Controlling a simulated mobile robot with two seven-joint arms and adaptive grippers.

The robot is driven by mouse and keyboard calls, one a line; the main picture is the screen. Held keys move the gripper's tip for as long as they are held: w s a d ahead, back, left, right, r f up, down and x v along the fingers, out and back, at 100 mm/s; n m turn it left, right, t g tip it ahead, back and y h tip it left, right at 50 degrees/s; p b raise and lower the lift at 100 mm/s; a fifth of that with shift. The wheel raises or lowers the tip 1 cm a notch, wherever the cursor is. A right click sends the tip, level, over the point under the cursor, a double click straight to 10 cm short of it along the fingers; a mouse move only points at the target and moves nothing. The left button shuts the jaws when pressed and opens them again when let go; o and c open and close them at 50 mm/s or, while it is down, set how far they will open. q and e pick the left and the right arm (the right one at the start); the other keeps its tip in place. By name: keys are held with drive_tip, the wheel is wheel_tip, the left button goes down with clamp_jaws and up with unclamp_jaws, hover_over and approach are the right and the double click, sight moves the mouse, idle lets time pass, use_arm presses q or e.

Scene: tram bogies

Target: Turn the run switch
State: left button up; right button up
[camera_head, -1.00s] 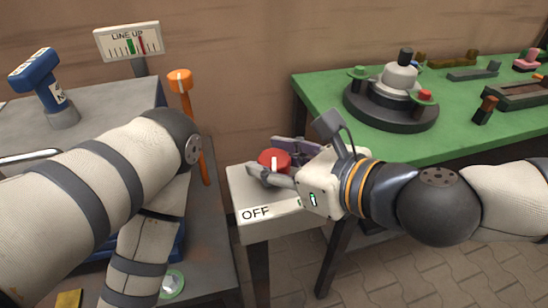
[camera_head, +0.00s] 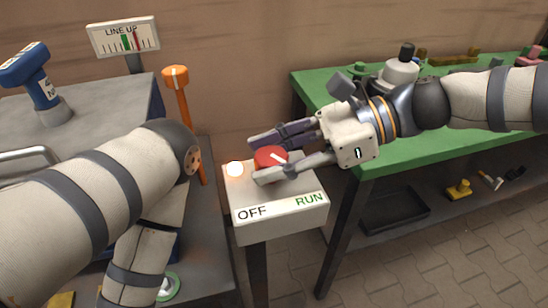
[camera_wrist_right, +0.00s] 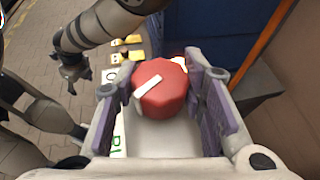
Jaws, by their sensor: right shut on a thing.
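The run switch is a red knob (camera_head: 270,157) with a white pointer bar, on top of a pale box (camera_head: 280,218) marked OFF at the left and RUN at the right. The pointer is slanted, with its lower end toward the RUN side in the head view. A round lamp (camera_head: 235,169) left of the knob glows. My right gripper (camera_head: 264,158) has one finger on each side of the knob and is shut on it; the knob (camera_wrist_right: 160,88) also shows between the purple finger pads in the wrist view. My left gripper is not visible in the head view; only its arm shows.
A grey bench (camera_head: 95,110) with a LINE UP sign (camera_head: 124,38) and an orange-topped lever (camera_head: 176,78) is at the left.

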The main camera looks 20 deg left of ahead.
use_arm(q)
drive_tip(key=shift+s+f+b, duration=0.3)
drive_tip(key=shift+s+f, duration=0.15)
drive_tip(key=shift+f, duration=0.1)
use_arm(e)
drive_tip(key=shift+f+n+g+h, duration=0.15)
drive_tip(key=shift+n+g+h, duration=0.15)
drive_tip(key=shift+n+g, duration=0.4)
drive_tip(key=shift+s, duration=0.1)
drive_tip(key=o, duration=1.2)
drive_tip(key=v, duration=1.2)
drive_tip(key=shift+a, duration=0.1)
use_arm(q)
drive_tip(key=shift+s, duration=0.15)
